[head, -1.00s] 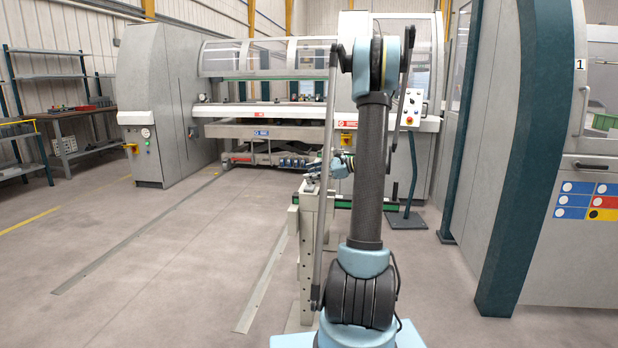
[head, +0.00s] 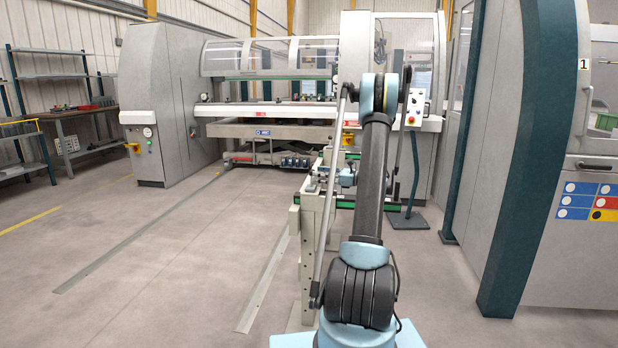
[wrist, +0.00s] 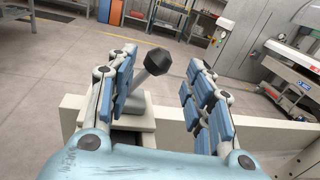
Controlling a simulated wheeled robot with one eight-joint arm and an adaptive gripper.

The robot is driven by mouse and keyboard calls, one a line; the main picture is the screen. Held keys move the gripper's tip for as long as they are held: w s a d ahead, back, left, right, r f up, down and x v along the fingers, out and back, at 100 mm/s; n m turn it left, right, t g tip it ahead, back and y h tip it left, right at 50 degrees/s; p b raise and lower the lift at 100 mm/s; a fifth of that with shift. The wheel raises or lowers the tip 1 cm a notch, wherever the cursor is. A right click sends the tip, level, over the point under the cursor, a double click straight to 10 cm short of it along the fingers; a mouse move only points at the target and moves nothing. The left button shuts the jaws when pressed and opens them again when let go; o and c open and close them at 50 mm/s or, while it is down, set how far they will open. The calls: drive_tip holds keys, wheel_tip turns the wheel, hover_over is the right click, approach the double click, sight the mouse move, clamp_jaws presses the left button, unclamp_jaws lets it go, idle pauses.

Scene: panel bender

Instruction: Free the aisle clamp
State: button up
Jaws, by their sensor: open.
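In the wrist view, the clamp shows as a grey lever (wrist: 148,86) with a black faceted knob (wrist: 173,65), rising from a pale block (wrist: 130,132). The lever leans toward the upper right. My gripper (wrist: 164,62) is open, with blue-padded fingers on either side of the lever and knob. The left finger is close to the lever; I cannot tell whether they touch. The right finger is clearly apart from the knob. In the head view, my gripper is small and partly hidden by my arm, at the top of a beige frame (head: 310,235).
A pale beam (wrist: 262,128) runs below the right finger in the wrist view. The panel bender (head: 265,112) stands beyond, and a grey cabinet (head: 560,240) is close on the right. A control panel (head: 415,105) stands behind my arm. Open floor (head: 130,260) lies to the left.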

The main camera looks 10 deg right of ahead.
drive_tip(key=shift+x, duration=2.15)
drive_tip(key=shift+d+r, duration=0.1)
clamp_jaws()
drive_tip(key=shift+a, duration=0.25)
